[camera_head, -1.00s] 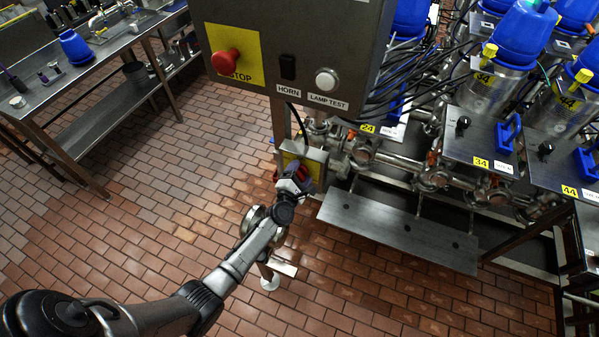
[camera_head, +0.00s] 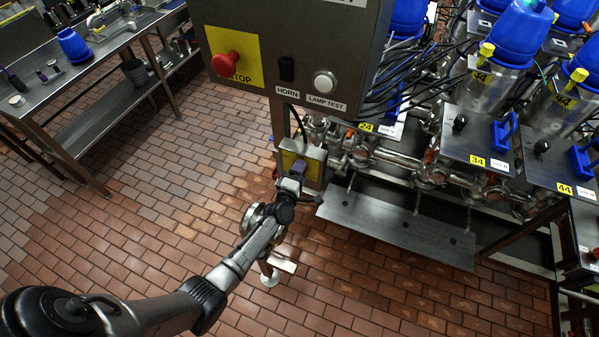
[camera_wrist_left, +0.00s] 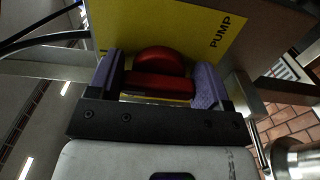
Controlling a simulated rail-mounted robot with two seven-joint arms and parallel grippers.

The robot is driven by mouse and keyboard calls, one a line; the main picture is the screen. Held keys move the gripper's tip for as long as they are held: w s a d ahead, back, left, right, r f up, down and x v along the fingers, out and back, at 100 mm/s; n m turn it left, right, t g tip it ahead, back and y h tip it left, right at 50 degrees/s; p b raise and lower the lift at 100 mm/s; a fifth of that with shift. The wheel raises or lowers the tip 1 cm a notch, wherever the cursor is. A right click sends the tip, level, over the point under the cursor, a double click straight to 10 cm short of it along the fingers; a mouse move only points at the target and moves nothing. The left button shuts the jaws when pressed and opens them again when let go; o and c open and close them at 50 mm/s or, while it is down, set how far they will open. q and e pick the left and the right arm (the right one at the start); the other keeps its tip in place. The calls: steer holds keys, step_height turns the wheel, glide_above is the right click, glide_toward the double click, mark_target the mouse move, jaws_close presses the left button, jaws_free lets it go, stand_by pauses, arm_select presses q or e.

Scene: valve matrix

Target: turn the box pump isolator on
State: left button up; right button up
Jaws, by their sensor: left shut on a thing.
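The box pump isolator is a small grey box (camera_head: 314,164) with a yellow plate, below the control cabinet. In the left wrist view its yellow plate (camera_wrist_left: 190,22) reads "PUMP" and carries a red rotary knob (camera_wrist_left: 163,60) with a bar handle. My left gripper (camera_head: 297,168) is at the front of this box. In the left wrist view the purple fingers of the left gripper (camera_wrist_left: 162,84) stand on either side of the red handle and are shut on it. In the head view the gripper hides the knob. The switch's on and off marks are not readable. My right gripper is not in view.
Above the isolator hangs the cabinet (camera_head: 347,35) with a red stop button (camera_head: 226,64), a horn switch and a lamp-test button. Pipes and numbered valve units (camera_head: 478,135) stand to the right. A steel bench (camera_head: 100,75) is at upper left. Brick floor lies clear between.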

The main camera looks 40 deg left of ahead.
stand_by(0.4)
arm_select(q)
steer(key=o, duration=0.9)
steer(key=shift+s+d, duration=0.1)
steer(key=shift+s, duration=0.2)
steer(key=v, duration=1.3)
steer(key=shift+s+p, duration=0.1)
steer(key=shift+p, duration=0.2)
